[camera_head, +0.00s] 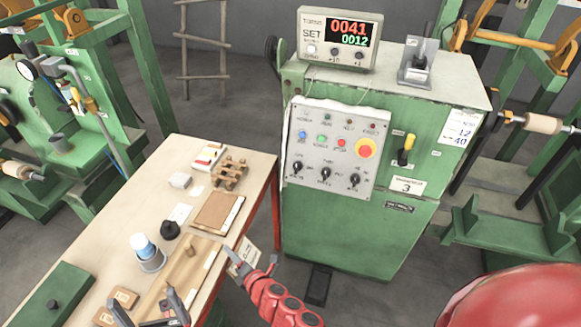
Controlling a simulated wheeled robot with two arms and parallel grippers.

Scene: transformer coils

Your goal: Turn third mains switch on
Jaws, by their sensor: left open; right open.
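The green machine cabinet (340,235) bears a white label with the number 3 (405,186). A mains switch (405,149) with a black and yellow lever sits on its front, right of the grey control panel (328,122). The lever stands roughly upright and slightly tilted; I cannot tell its on or off state. My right gripper (253,258) is open and empty, low and left of the cabinet, well apart from the switch. My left gripper (148,302) is open at the bottom, over the front of the workbench.
A lit display (339,38) stands on the cabinet. The panel has a yellow-ringed red button (366,148). Other green machines stand on both sides.

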